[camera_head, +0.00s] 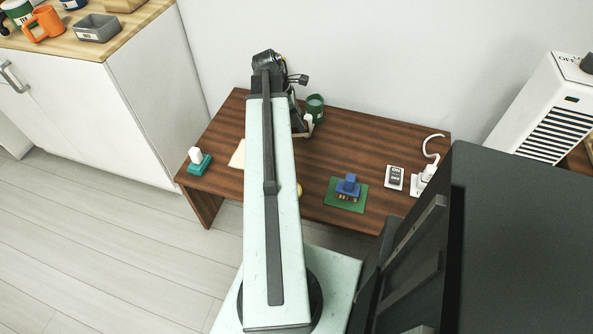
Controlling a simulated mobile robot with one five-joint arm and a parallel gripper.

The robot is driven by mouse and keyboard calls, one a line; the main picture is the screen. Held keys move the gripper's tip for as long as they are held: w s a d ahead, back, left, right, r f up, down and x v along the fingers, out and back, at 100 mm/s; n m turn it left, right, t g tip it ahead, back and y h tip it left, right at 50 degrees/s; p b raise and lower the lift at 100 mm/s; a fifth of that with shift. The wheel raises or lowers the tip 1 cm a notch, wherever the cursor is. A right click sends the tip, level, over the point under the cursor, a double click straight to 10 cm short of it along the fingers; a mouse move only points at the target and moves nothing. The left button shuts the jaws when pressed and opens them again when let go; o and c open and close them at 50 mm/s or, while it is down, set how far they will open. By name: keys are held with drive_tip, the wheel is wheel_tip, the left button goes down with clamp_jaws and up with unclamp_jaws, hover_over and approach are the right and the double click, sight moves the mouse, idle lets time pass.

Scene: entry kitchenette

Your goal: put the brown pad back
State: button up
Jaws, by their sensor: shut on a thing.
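My arm reaches away from me across the dark wooden table, and my gripper (299,112) is at its far end, low over the back of the table. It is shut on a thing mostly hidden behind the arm. A thin brown edge (308,130) shows just by the jaws and looks like the brown pad. Whether it touches the table I cannot tell. A dark green mug (315,107) stands right beside the gripper. A cream flat piece (238,154) lies left of my arm, partly covered by it.
On the table (330,160) are a teal block with a white top (198,161), a blue piece on a green mat (347,189), a switch plate (394,177) and a white plug with cord (428,172). A counter (150,80) stands left, a white heater (550,105) right.

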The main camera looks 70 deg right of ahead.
sight(293, 129)
drive_tip(key=shift+w+b+x, duration=0.25)
drive_tip(key=shift+b+x, duration=0.15)
drive_tip(key=shift+x, duration=0.85)
drive_tip(key=shift+a, duration=0.1)
wheel_tip(293, 129, down, 10)
drive_tip(key=b, duration=1)
drive_tip(key=shift+f, duration=0.25)
drive_tip(key=o, duration=1.2)
drive_tip(key=p+v, duration=0.8)
drive_tip(key=shift+s+r, duration=0.3)
drive_tip(key=shift+r, duration=0.1)
drive_tip(key=shift+f, duration=0.1)
